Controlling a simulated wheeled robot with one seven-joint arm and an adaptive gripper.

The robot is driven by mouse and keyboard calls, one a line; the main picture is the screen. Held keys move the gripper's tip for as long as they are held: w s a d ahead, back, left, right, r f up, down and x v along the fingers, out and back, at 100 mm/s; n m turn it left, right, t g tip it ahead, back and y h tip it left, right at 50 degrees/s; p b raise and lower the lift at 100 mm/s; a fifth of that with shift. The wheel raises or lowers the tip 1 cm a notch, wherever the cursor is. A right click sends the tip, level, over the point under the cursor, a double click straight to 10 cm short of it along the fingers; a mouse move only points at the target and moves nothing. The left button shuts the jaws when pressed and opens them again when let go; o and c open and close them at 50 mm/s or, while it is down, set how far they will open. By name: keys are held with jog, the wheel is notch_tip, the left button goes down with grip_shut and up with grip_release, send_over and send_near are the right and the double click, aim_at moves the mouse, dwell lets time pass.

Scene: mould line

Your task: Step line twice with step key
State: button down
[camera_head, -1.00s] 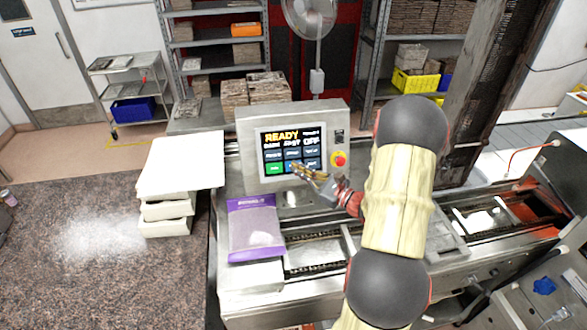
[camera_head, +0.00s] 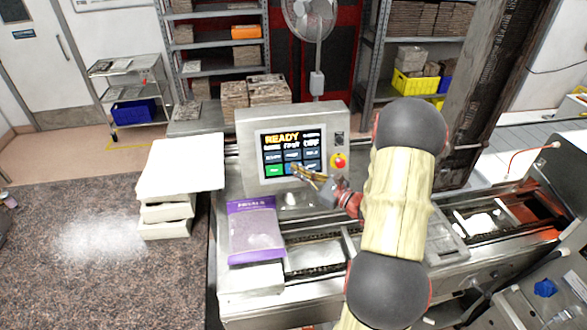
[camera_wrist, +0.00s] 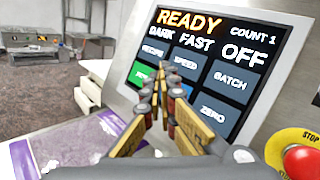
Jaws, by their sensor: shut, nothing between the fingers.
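The control panel (camera_head: 245,130) stands on the line, and its lit screen (camera_wrist: 215,45) reads READY, COUNT 1, DARK, FAST and OFF. Below are the RECIPE, SPEED, BATCH and ZERO keys.
A red stop button (camera_wrist: 303,160) on a yellow base sits right of the screen. A purple-and-white bag (camera_head: 254,230) lies below the panel. The conveyor (camera_head: 315,257) carries pale moulds.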

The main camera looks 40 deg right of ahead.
jog(key=shift+w, duration=0.1)
dwell(0.5)
jog(key=shift+w+d+f+b, duration=0.15)
jog(key=shift+w+d+b, duration=0.05)
jog(key=shift+w+b, duration=0.1)
jog(key=shift+w+d, duration=0.15)
jog(key=shift+w, duration=0.05)
dwell(0.7)
jog(key=shift+s, duration=0.1)
jog(key=shift+s+a, duration=0.35)
jog(key=shift+s, duration=0.15)
jog(key=shift+r, duration=0.2)
jog(key=s, duration=0.1)
jog(key=s+a+r, duration=0.1)
jog(key=s+a, duration=0.1)
jog(key=s, duration=0.1)
jog(key=shift+a+r+p, duration=0.25)
jog(key=shift+p, duration=0.1)
dwell(0.3)
